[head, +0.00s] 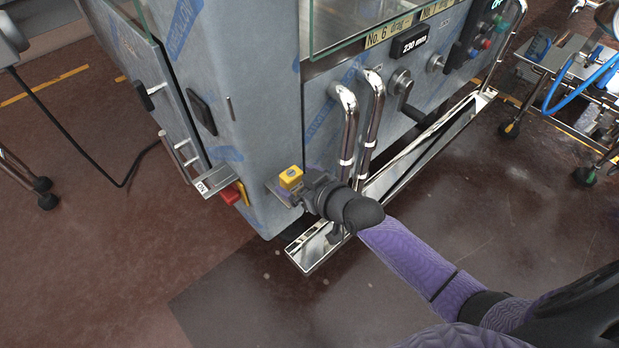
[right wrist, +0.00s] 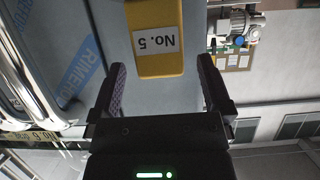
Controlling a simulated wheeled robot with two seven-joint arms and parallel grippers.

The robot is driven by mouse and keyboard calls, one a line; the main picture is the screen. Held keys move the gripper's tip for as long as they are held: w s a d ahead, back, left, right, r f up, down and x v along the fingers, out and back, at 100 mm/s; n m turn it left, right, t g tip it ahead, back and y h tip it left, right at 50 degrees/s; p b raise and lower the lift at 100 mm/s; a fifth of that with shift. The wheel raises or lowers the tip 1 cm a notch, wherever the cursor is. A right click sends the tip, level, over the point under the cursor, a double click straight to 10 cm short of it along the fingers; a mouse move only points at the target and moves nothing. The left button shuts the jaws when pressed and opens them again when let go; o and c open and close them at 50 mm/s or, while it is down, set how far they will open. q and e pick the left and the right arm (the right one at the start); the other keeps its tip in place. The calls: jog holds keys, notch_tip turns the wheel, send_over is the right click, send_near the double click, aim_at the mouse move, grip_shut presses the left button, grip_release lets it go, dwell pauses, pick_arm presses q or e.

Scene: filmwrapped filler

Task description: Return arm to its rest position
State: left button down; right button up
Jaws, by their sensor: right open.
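My right arm reaches in from the lower right, and its right gripper (head: 287,188) is at the front corner of the grey-blue machine (head: 262,90). In the right wrist view its two purple-lined fingers are spread apart. A yellow box (head: 291,176) with a dark round button on top is at the gripper. In the right wrist view the yellow box (right wrist: 157,55) carries a "No. 5" label and lies ahead, between the open fingers. I cannot tell whether a finger touches it. My left gripper is not in view.
Two chrome pipes (head: 346,135) stand close behind my right wrist. A shiny metal trough (head: 430,140) runs low along the machine. A red-and-yellow switch (head: 231,194) is left of the gripper. A wheeled cart (head: 585,85) stands at right. Floor in front is clear.

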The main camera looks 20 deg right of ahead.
jog(key=s+d+f+m+g+h+p, duration=0.1)
jog(key=s+d+f+g+h+p, duration=0.15)
jog(key=s+p, duration=0.35)
jog(key=s+d+f+m+g+h+p, duration=0.1)
jog(key=s+d+f+g+p, duration=0.15)
jog(key=s+p, duration=0.45)
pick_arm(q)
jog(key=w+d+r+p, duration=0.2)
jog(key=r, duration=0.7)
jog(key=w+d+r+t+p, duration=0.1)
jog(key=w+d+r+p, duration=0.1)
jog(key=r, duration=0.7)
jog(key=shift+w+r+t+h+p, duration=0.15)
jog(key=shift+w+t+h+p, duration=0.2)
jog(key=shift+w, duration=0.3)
pick_arm(e)
jog(key=s+f+g, duration=0.2)
jog(key=s+g, duration=0.1)
jog(key=s, duration=1.1)
jog(key=s+a+f+g+h, duration=0.1)
jog(key=s+g, duration=0.3)
jog(key=s, duration=0.9)
jog(key=shift+s+f+n, duration=0.3)
jog(key=shift+s+f, duration=0.1)
jog(key=shift+f, duration=0.45)
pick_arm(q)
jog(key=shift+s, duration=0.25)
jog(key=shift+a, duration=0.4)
